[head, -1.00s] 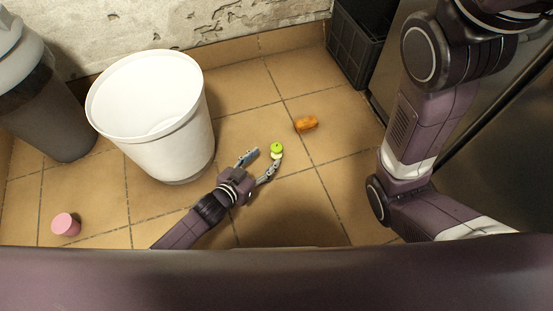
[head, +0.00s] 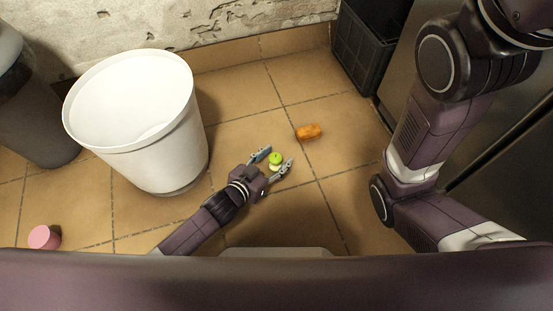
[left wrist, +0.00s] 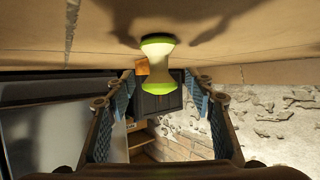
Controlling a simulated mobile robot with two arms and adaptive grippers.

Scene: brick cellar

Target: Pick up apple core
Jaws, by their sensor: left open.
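The apple core (head: 275,161), green at both ends and pale in the middle, is on the tiled floor. In the left wrist view the apple core (left wrist: 157,70) shows whole, between and beyond the finger tips. My left gripper (head: 273,161) is open around it, one finger on each side, and in the left wrist view its fingers (left wrist: 160,95) stand wide apart. I cannot tell whether either finger touches the core. My right arm shows on the right of the head view, but its gripper is out of the picture.
A white bin (head: 150,130) stands left of my left arm. An orange-brown item (head: 309,132) lies just beyond the core. A pink object (head: 44,237) is at the far left, and a dark crate (head: 362,50) stands by the wall.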

